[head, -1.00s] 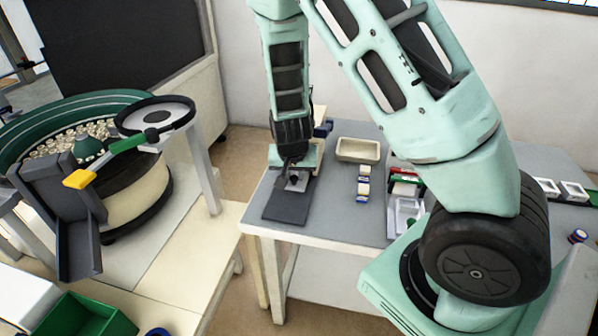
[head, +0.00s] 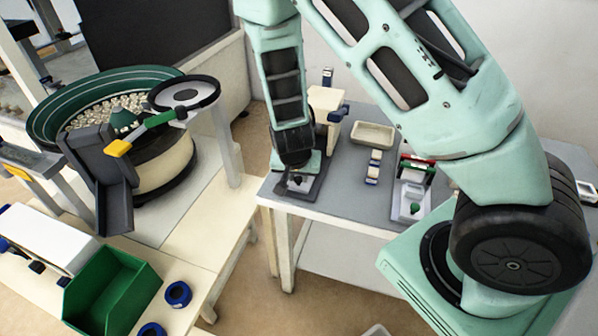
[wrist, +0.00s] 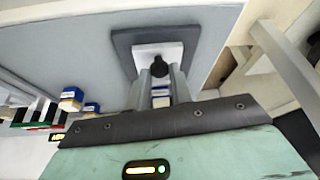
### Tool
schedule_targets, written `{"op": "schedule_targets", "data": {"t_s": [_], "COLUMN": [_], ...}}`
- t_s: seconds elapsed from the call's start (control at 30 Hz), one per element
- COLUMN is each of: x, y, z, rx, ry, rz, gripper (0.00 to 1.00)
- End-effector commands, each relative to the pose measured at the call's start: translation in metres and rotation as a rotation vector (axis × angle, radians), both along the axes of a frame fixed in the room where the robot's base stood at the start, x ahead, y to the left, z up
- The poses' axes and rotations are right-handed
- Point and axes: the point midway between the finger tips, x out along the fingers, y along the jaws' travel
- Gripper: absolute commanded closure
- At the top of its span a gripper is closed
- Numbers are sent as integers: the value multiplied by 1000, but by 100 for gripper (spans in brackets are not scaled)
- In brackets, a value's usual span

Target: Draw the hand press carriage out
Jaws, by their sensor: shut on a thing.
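The hand press stands at the left end of the grey table. Its dark base plate (head: 318,184) shows around my gripper, and it fills the upper middle of the wrist view (wrist: 122,48). The pale carriage (head: 302,187) lies on this plate; in the wrist view it is a white block (wrist: 150,52) with a black knob (wrist: 160,69). My gripper (head: 296,180) points down over the plate's near part. In the wrist view its fingers (wrist: 161,82) are shut on the knob. My wrist hides much of the press in the head view.
Behind stands a cream post (head: 326,98). A beige tray (head: 373,146), small blue-and-white blocks (head: 374,168) and a white fixture with a green knob (head: 411,205) lie to the right. The bowl feeder (head: 60,108) and green bin (head: 125,298) are left.

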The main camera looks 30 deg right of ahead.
Motion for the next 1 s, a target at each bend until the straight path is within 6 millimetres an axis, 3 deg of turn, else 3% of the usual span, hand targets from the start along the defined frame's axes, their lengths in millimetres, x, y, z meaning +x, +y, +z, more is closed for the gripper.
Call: {"op": "schedule_targets", "data": {"t_s": [0.03, 0.1, 0.47, 0.67, 1.0], "x": [-3, -3, -3, -11, -32], "y": [5, 4, 4, 12, 30], "z": [-1, -1, 3, 32, 99], "rx": [6, 6, 4, 4, 3], "ry": [10, 10, 6, 4, 6], "rz": [8, 8, 6, 9, 11], "gripper": [76, 57, 57, 57, 57]}}
